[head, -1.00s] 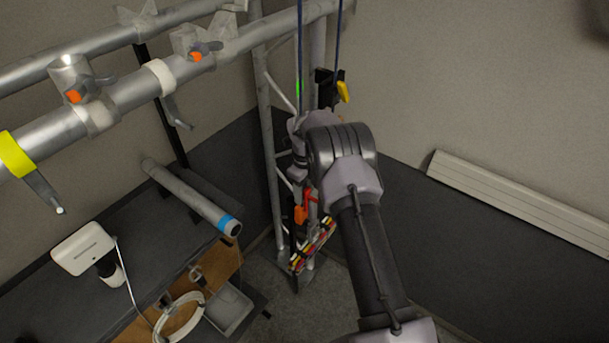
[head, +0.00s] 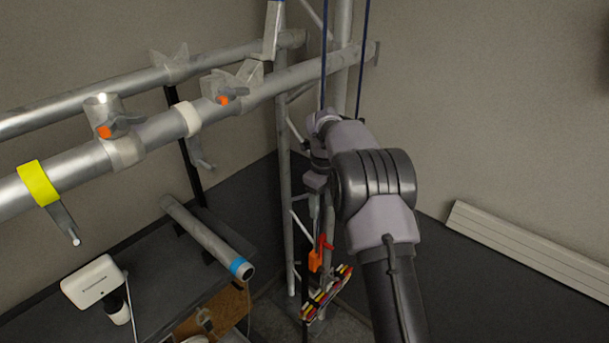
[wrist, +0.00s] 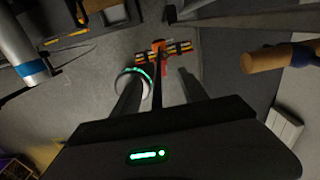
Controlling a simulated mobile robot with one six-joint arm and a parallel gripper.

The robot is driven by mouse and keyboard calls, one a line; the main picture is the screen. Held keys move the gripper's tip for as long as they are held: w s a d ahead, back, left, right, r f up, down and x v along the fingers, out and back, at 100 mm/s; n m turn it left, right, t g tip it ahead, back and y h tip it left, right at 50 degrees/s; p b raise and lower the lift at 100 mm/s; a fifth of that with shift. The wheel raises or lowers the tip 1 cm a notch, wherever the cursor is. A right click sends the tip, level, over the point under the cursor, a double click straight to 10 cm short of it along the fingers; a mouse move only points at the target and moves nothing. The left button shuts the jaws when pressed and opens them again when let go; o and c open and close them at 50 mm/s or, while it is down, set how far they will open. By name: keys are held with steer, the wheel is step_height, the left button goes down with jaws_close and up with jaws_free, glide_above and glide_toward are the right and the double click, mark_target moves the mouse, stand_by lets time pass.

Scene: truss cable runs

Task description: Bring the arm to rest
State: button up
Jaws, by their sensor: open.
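My arm (head: 375,185) reaches up from the lower right in the head view and bends over in front of the truss upright. In the head view the jaws cannot be made out behind the arm links. In the wrist view my gripper (wrist: 158,78) has its two dark fingers apart, with a thin dark line showing between them. I cannot tell whether that line is a cable or part of the truss. Nothing is seen clamped in the jaws. An orange clip (head: 315,260) and a coloured strip (head: 327,292) are low at the truss, beyond the fingers in the wrist view.
Horizontal truss tubes (head: 150,135) with clamps and a yellow band (head: 38,183) cross the left. Blue cables (head: 362,55) hang close behind my arm. A dark bench (head: 150,285) holds a tube with a blue end (head: 242,269) and a white device (head: 92,282).

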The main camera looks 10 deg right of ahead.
steer(key=shift+b, duration=0.3)
steer(key=s+a+n+t+b, duration=0.1)
steer(key=s+a+n+b, duration=0.1)
steer(key=s+n+b, duration=0.3)
steer(key=s+a+r+n+t+b, duration=0.1)
steer(key=s+a+n+b, duration=0.15)
steer(key=s+b, duration=0.4)
steer(key=s+a+n+t+b, duration=0.1)
steer(key=s+a+n+b, duration=0.1)
steer(key=s+n+b, duration=0.4)
steer(key=s+a+f+n+t+y+b, duration=0.1)
steer(key=s+f+n+b, duration=0.4)
steer(key=s, duration=0.5)
steer(key=s+a+f+n+t+y+b, duration=0.1)
steer(key=s+a+f+n+b, duration=0.2)
steer(key=s+f+n+b, duration=0.3)
steer(key=s+f+b, duration=0.2)
steer(key=s+f, duration=0.1)
steer(key=s, duration=0.1)
steer(key=shift+f+t, duration=0.4)
steer(key=shift+s+a+b, duration=0.1)
steer(key=shift+a+b, duration=0.05)
steer(key=shift+b, duration=0.15)
